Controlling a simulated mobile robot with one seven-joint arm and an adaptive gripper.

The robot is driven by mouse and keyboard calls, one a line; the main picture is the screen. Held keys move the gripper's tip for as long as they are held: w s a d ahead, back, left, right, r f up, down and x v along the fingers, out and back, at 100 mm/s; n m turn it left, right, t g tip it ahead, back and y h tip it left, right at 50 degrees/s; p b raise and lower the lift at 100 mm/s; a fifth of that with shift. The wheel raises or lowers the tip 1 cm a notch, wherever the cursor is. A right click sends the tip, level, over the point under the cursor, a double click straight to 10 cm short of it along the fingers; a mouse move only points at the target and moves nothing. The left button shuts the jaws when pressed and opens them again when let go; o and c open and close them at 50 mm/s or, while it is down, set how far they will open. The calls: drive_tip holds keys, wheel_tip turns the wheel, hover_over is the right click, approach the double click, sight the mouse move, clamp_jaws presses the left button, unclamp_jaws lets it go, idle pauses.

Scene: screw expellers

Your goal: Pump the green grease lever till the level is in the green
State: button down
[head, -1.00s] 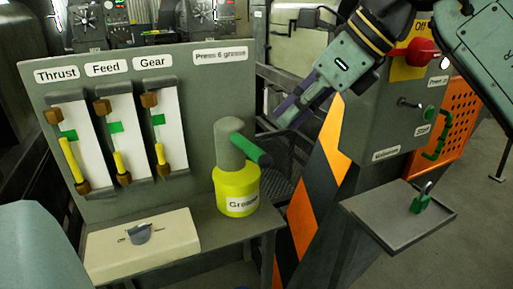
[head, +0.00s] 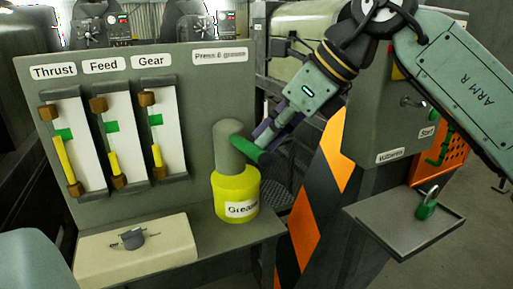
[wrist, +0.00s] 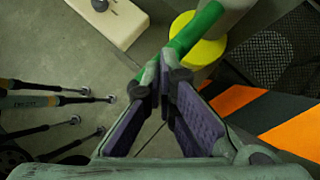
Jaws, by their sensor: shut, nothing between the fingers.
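The green lever (head: 247,149) slants down to the right from the grey top of the yellow grease pot (head: 236,192). My gripper (head: 262,136) is shut and empty, its purple fingers right beside the lever's outer end. In the wrist view the closed fingertips (wrist: 164,80) overlap the green lever (wrist: 196,31); I cannot tell whether they touch it. Three gauges stand on the panel: Thrust (head: 75,145), Feed (head: 107,140) and Gear (head: 158,135). Each has a yellow column and a green mark.
A beige box with a grey dial (head: 133,239) sits left of the pot. On the right, a grey cabinet (head: 385,130) and a tray (head: 385,228) with a green padlock (head: 427,205) stand near my arm. An orange-and-black striped post (head: 318,190) is close right of the pot.

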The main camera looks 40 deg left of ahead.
sight(269, 158)
wheel_tip(269, 158, down, 4)
drive_tip(key=b, duration=0.2)
drive_tip(key=shift+f+b, duration=0.25)
drive_tip(key=shift+b, duration=0.15)
drive_tip(key=shift+r, duration=0.1)
drive_tip(key=d, duration=0.1)
drive_tip(key=d+p, duration=0.1)
drive_tip(key=w+d+r, duration=0.1)
drive_tip(key=v, duration=1.2)
idle(0.8)
